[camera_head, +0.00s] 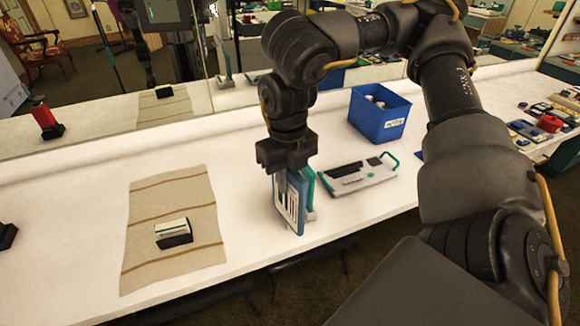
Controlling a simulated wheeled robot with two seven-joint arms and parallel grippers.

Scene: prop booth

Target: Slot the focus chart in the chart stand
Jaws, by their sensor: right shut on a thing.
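My right gripper (284,179) points down over the white counter, shut on the top of the focus chart. The chart (289,206) is an upright blue panel with a white face and dark bars. Its lower edge is close to the counter; I cannot tell whether it touches. Right behind it is a teal and white upright piece (309,188) with a pale foot, partly hidden by the chart. It may be the chart stand, but I cannot tell, nor whether the chart sits in it. A small black block with a white and green top (174,236) lies on the mat. My left gripper is out of view.
A beige striped mat (150,265) lies on the counter at left. A blue bin (366,124) and a pale tray with teal handles (345,188) stand right of the chart. A mirror runs along the back. Counter between mat and chart is clear.

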